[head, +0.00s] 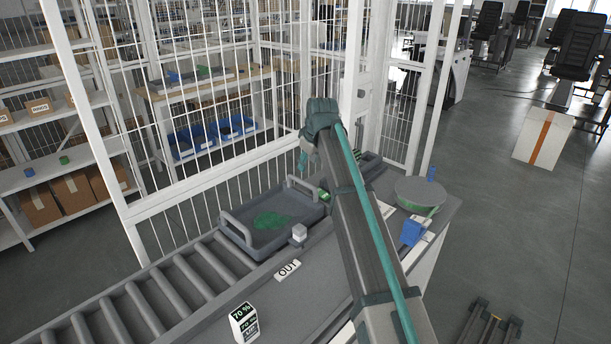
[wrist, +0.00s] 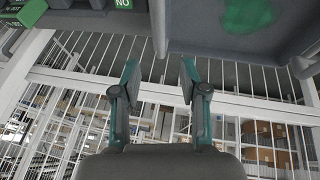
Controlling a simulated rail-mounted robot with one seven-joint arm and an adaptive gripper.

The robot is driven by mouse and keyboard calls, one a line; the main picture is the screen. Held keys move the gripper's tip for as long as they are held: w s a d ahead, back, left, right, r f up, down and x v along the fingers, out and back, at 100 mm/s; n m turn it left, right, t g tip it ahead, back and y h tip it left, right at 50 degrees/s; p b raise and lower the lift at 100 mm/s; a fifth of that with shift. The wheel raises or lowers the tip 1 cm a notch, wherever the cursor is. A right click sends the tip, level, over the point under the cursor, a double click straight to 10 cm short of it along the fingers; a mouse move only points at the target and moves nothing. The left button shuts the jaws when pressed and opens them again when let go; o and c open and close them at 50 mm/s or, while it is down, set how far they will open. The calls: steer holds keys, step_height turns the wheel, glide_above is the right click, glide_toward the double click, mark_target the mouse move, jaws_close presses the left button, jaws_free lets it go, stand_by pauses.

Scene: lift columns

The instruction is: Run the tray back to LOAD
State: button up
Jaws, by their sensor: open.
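The grey tray (head: 243,233) with raised end handles sits at the right end of the roller conveyor (head: 160,288), beside the OUT label (head: 288,270). A green patch (head: 270,221) marks its floor. In the wrist view part of the tray (wrist: 205,38) shows at the top right, with the green patch in it. My gripper (wrist: 160,72) is open with nothing between its fingers. In the head view it hangs beyond my arm, near the tray's far right corner, and its fingers are partly hidden. I see no LOAD label.
A white mesh fence (head: 200,190) runs behind the conveyor. A 70 % sign (head: 243,322) stands on the front bench. A round green-sided disc (head: 418,192) and a blue block (head: 411,232) are to the right.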

mark_target(302, 181)
steer(key=p+x, duration=0.2)
steer(key=x, duration=0.8)
steer(key=shift+w+f+p, duration=0.2)
steer(key=shift+f+p, duration=0.1)
jaws_close()
